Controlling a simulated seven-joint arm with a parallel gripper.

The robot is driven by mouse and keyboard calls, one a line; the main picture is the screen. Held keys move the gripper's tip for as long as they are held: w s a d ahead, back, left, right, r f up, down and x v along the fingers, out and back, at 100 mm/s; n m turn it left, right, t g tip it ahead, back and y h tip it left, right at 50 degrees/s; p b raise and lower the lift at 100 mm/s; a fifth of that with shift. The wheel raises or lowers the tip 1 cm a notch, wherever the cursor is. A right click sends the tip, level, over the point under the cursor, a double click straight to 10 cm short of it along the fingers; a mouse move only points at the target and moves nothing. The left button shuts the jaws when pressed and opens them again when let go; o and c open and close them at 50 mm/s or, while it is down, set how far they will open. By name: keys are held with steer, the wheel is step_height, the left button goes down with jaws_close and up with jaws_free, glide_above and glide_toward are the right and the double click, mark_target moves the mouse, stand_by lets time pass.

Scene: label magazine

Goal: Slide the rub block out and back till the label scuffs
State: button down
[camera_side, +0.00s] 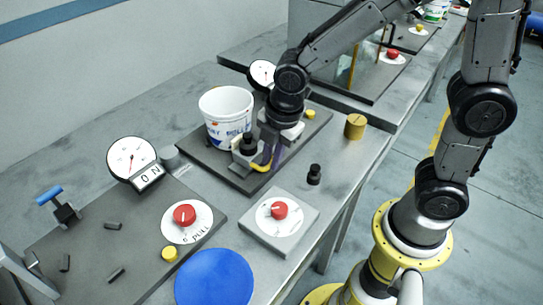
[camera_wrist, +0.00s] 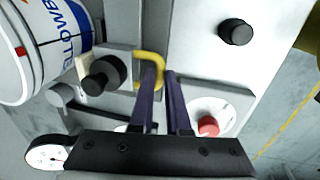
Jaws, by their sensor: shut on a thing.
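A white bucket (camera_side: 226,112) with a blue-lettered label stands on a dark plate (camera_side: 205,160) in the side view; it also shows at the top left of the wrist view (camera_wrist: 50,45). Beside it is the rub block (camera_side: 243,161), a pale block with a black knob on top (camera_wrist: 105,72) and a yellow loop handle (camera_wrist: 150,62). My gripper (camera_side: 268,160) is shut on the yellow handle; its dark fingers lie either side of it in the wrist view (camera_wrist: 165,85). I cannot tell whether the block touches the label.
A round gauge (camera_side: 262,73) stands behind the bucket. A red knob on a grey plate (camera_side: 279,210) and a small black knob (camera_side: 314,174) are in front, to the right. A yellow cylinder (camera_side: 355,126) stands near the bench edge. Another gauge (camera_side: 131,157) and a blue disc (camera_side: 214,280) are to the left.

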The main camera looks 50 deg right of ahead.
steer(key=d, duration=0.7)
steer(key=shift+d, duration=0.4)
steer(key=c, duration=0.9)
jaws_free()
steer(key=shift+r, duration=0.1)
steer(key=shift+s+r, duration=0.45)
steer(key=shift+r, duration=1.8)
steer(key=shift+s+r, duration=0.45)
steer(key=shift+r, duration=1.75)
steer(key=shift+s+r, duration=0.45)
steer(key=shift+r, duration=1.8)
